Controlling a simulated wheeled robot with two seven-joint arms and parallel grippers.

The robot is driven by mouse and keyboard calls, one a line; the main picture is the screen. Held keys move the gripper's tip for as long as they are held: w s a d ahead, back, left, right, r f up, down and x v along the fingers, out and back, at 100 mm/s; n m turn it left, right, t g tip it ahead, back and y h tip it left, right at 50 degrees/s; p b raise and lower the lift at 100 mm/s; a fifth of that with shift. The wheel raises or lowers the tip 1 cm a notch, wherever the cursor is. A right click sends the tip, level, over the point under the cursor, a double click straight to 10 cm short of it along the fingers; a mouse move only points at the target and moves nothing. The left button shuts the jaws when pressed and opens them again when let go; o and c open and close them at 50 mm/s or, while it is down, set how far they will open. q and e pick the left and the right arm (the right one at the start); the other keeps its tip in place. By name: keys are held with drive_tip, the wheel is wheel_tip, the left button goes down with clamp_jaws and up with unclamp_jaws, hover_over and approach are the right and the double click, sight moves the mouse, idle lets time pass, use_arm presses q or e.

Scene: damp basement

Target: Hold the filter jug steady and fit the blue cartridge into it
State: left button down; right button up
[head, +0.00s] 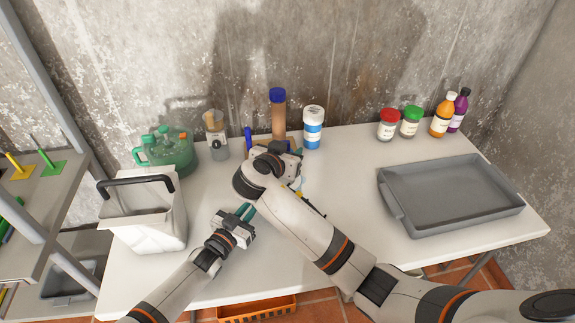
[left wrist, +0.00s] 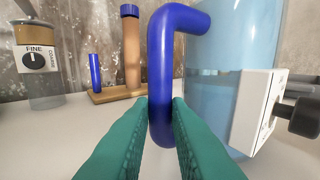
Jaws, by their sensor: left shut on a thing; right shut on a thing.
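The filter jug's clear, pale-blue body (left wrist: 215,75) stands upright on the bench in the left wrist view, with a blue handle (left wrist: 160,85). My left gripper (left wrist: 160,110) is shut on that handle; its teal fingers also show in the head view (head: 245,211). In the head view my right arm covers most of the jug's place. My right gripper (head: 287,152) is at the middle of the bench, beyond my left gripper. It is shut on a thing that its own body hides. I cannot make out the blue cartridge.
A white bin (head: 150,225) with a dark handle stands left of my left gripper. A grey tray (head: 395,205) and several bottles are right.

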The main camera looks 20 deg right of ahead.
drive_tip(key=shift+f, duration=1.9)
drive_tip(key=shift+f, duration=0.15)
drive_tip(key=shift+f, duration=0.45)
drive_tip(key=o, duration=1)
drive_tip(key=shift+r, duration=0.1)
drive_tip(key=shift+r, duration=0.3)
drive_tip(key=v, duration=1.2)
drive_tip(key=shift+r, duration=0.25)
